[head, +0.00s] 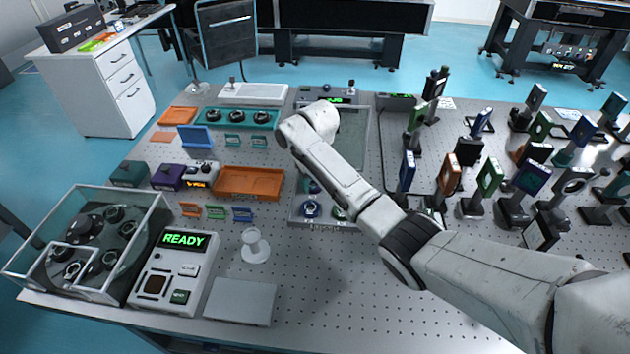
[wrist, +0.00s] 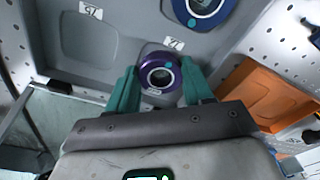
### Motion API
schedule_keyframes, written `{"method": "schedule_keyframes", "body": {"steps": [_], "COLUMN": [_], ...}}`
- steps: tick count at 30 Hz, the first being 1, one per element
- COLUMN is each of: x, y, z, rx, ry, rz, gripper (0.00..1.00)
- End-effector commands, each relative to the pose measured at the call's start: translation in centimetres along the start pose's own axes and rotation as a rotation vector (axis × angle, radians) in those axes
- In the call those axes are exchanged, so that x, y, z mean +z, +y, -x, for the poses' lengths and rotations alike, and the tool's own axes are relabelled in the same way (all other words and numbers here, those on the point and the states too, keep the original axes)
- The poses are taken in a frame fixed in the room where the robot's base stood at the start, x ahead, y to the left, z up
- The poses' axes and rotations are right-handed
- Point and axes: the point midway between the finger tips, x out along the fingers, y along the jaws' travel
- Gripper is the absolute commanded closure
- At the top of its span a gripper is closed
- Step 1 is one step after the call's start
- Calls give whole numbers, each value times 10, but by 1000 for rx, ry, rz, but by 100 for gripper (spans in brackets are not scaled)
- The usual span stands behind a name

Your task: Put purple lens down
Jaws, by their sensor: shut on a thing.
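The purple lens (wrist: 155,72) is a round ring with a dark glass centre. In the wrist view it sits between the two teal fingers of my gripper (wrist: 160,84), which is shut on it. It is over a grey tray (wrist: 112,56) with shallow labelled recesses, close to one small label. I cannot tell whether the lens touches the tray floor. A blue round lens (wrist: 200,8) lies farther up in the same tray. In the head view the grey tray (head: 354,135) is partly behind my arm, and I cannot make out my gripper clearly.
An orange tray (wrist: 262,95) lies to the right in the wrist view. In the head view, posts with optics (head: 488,178) crowd the right of the table. A glass-walled box (head: 40,235) and a READY console (head: 178,262) stand front left.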

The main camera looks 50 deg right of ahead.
Motion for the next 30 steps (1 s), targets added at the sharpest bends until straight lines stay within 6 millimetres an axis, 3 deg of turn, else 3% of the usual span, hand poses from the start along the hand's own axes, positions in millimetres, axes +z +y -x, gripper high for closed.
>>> {"method": "schedule_keyframes", "body": {"steps": [1, 3, 4, 11, 25, 30], "x": [5, 6, 6, 6, 6, 5], "y": [-1, -1, -2, -2, -6, -6], "z": [-12, -13, -14, -15, -16, -4], "rx": [-4, -4, -4, -5, -8, -7], "ry": [-11, -12, -13, -13, -14, -12], "rz": [-2, -2, -2, -2, 3, 3], "gripper": [100, 100, 48, 26, 24, 24]}}
